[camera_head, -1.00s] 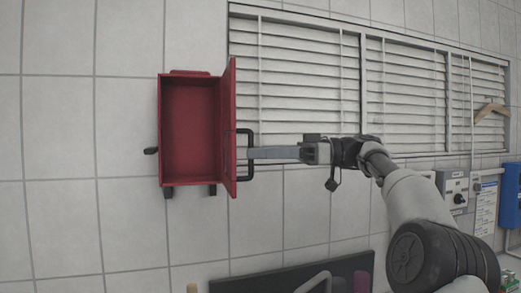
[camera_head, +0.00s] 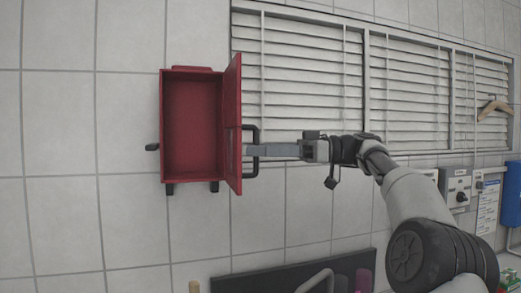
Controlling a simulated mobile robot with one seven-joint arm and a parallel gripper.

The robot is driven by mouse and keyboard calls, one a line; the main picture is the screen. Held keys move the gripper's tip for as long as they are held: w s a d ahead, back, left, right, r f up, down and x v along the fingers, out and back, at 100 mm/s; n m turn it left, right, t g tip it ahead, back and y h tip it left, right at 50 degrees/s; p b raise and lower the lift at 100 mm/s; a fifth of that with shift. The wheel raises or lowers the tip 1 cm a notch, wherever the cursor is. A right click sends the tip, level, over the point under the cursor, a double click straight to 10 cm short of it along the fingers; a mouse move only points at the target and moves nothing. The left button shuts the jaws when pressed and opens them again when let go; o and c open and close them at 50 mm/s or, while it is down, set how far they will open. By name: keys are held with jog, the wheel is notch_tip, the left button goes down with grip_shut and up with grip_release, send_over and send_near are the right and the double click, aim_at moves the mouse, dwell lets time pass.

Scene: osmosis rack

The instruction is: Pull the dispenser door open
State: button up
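The red dispenser (camera_head: 192,128) is an open-fronted box on the tiled wall, and its inside looks empty. Its red door (camera_head: 236,105) stands swung out on the right side, roughly edge-on to me. A black handle (camera_head: 256,136) sticks out from the door's outer face. My gripper (camera_head: 250,151) reaches in from the right, with its grey fingers at the handle and their tips close to the door. The fingers overlap in this view, so I cannot tell whether they are closed on the handle.
White blinds (camera_head: 300,75) cover the wall right of the door. A dark panel (camera_head: 285,281) with a grey handle is at the bottom. A wooden hanger (camera_head: 494,107) and a grey control box (camera_head: 457,188) are at the right. Bare tiles lie left of the dispenser.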

jog(key=d+p, duration=0.3)
jog(key=d, duration=0.9)
jog(key=shift+s, duration=0.25)
